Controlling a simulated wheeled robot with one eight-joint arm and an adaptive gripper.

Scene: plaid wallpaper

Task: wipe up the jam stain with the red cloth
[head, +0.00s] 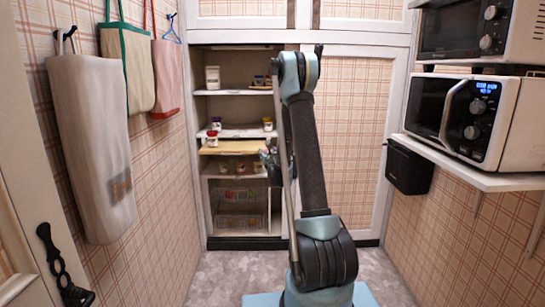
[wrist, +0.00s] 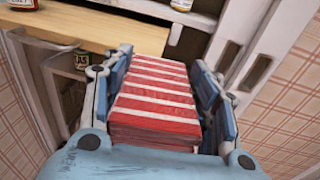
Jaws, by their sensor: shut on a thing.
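My gripper (wrist: 162,62) is shut on a folded red cloth (wrist: 155,105) with white stripes, which fills the space between the blue fingers in the wrist view. In the head view my gripper (head: 268,165) is small and partly behind my arm, at the right side of the open cupboard; the cloth cannot be made out there. A light wooden board (wrist: 105,30) lies ahead of the cloth in the wrist view, and it also shows in the head view (head: 228,148). I see no jam stain clearly in either view.
The open cupboard has shelves with a white container (head: 212,77) and small jars, one of them (wrist: 22,4) on the board's left. A closed plaid door (head: 345,140) stands right of it. Bags (head: 95,150) hang left; a microwave (head: 455,112) sits on a right shelf.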

